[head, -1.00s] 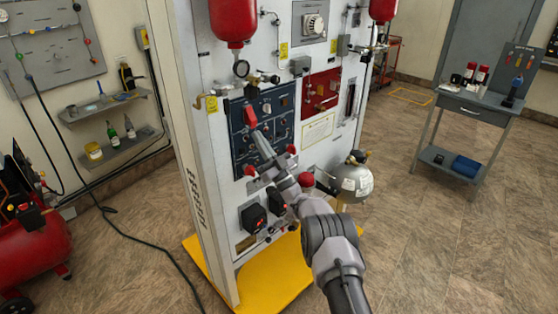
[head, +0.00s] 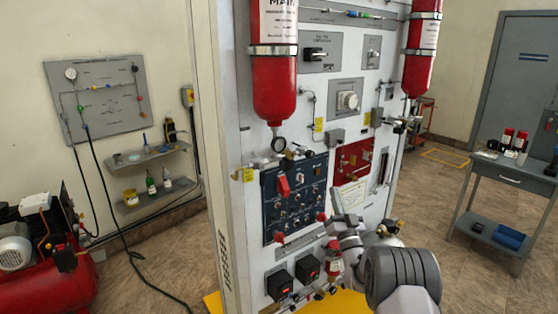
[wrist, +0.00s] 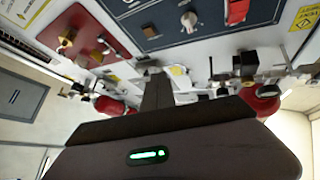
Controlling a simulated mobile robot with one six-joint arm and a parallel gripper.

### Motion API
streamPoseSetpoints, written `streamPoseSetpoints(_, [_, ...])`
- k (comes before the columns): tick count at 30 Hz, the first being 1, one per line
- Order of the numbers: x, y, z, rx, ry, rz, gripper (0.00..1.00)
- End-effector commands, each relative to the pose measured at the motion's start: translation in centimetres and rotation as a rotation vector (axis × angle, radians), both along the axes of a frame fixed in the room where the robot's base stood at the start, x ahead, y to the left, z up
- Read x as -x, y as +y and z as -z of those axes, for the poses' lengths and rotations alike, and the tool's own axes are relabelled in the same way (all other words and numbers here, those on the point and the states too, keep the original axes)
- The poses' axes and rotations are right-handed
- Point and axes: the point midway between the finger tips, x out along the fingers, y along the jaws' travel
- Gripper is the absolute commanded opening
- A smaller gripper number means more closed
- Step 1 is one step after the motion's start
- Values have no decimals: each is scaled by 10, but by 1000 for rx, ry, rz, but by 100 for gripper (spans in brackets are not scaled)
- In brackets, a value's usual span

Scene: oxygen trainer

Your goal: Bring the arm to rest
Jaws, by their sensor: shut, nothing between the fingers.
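My gripper (wrist: 157,76) shows in the wrist view with its dark fingers together and nothing between them. They point toward the trainer panel, and a gap to the panel is hard to judge. In the head view my arm comes in from the lower right, in front of the panel's lower right part. The trainer (head: 238,180) is a tall white upright panel. It carries a blue control panel (head: 313,173) with a red switch cover (head: 283,185), which stands left of my arm.
Red cylinders hang on the trainer, one at the left (head: 275,90) and one at the right (head: 421,45). A grey side table (head: 505,178) with small items stands at the right. A red compressor (head: 75,280) stands at the lower left. Floor is clear between trainer and table.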

Motion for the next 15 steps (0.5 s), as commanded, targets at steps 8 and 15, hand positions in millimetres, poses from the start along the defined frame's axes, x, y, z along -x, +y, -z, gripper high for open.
streamPoseSetpoints(8, [112,0,-134,-113,686,208,0])
streamPoseSetpoints(15, [354,55,-82,-76,1262,124,0])
